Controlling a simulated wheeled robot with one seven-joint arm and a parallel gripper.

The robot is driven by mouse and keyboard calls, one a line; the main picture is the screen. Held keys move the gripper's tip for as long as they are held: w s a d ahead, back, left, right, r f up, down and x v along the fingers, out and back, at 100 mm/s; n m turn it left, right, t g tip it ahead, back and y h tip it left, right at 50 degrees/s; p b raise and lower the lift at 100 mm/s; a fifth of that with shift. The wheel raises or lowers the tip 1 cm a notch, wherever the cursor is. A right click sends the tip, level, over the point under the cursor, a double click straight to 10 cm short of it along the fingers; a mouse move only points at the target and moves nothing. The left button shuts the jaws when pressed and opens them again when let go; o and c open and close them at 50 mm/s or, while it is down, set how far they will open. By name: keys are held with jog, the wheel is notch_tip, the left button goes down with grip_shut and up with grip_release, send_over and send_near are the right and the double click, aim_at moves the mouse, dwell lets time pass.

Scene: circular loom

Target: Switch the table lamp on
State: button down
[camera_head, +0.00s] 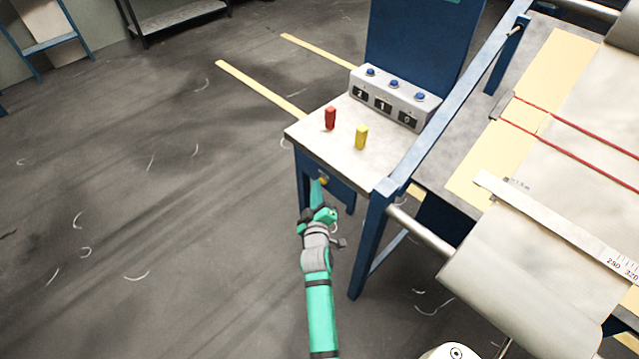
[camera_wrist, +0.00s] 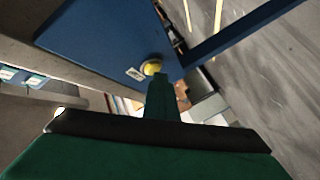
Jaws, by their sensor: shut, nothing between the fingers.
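I make out no table lamp in either view. My gripper (camera_head: 318,188) is shut and empty, just in front of the blue panel (camera_head: 340,188) below the small table's top. A round yellow knob (camera_head: 323,181) sits on this panel. In the wrist view the yellow knob (camera_wrist: 152,67) lies just beyond my gripper's tip (camera_wrist: 160,80), with a small white label (camera_wrist: 134,74) beside it. I cannot tell whether the tip touches the knob. My gripper hides part of the panel's edge.
The small table (camera_head: 305,132) bears a red cylinder (camera_head: 330,118), a yellow cylinder (camera_head: 361,137) and a grey counter box (camera_head: 400,88) with blue buttons. The loom (camera_head: 530,250) and its blue frame (camera_head: 440,140) stand close on the right. The floor (camera_head: 150,200) on the left is open.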

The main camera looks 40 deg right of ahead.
jog(key=shift+s, duration=0.2)
jog(key=a, duration=0.6)
jog(key=shift+s, duration=0.2)
jog(key=shift+a, duration=0.1)
dwell(0.3)
